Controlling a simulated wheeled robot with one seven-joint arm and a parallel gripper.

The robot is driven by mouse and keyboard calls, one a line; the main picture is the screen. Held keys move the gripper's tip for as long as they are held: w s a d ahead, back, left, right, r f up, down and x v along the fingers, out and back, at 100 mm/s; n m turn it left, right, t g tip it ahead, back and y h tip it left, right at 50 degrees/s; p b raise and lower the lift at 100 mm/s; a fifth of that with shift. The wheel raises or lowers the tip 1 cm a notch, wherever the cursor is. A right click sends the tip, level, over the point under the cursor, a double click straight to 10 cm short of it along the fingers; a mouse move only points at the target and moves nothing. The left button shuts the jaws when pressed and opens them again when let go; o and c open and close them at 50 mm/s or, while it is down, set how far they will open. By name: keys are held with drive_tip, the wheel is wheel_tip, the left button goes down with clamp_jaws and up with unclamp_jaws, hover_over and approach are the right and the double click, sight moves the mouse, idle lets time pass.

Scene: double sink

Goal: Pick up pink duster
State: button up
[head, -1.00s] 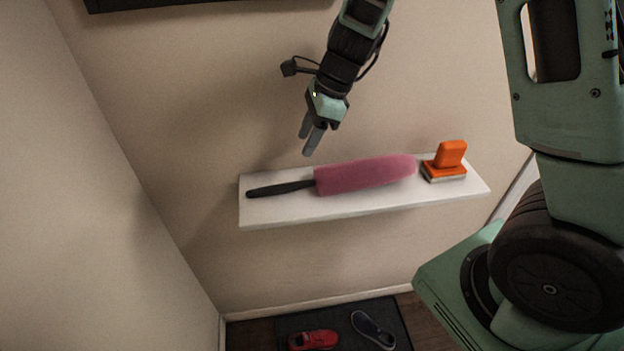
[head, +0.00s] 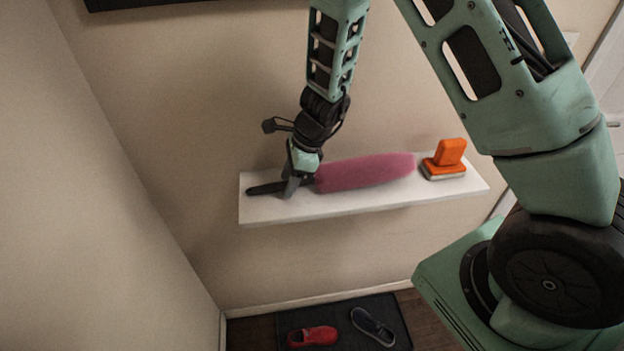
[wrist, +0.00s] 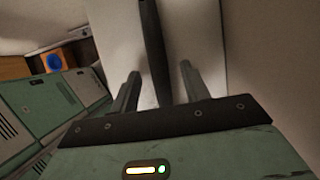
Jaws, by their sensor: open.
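The pink duster (head: 366,172) lies along a white wall shelf, its pink head toward the right and its black handle (head: 262,189) toward the left. My gripper (head: 290,190) is down at the handle, just left of the pink head. In the wrist view the black handle (wrist: 153,50) runs between the two fingers of my open gripper (wrist: 157,80), with a gap visible on each side. The pink head is not visible in the wrist view. Part of the handle is hidden behind the fingers in the head view.
The white shelf (head: 350,206) is narrow, with a wall behind it. An orange brush-like item (head: 447,158) stands on it, right of the duster. Below, a red shoe (head: 313,337) and a dark shoe (head: 372,327) rest on a dark mat (head: 345,314).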

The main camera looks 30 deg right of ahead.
clamp_jaws()
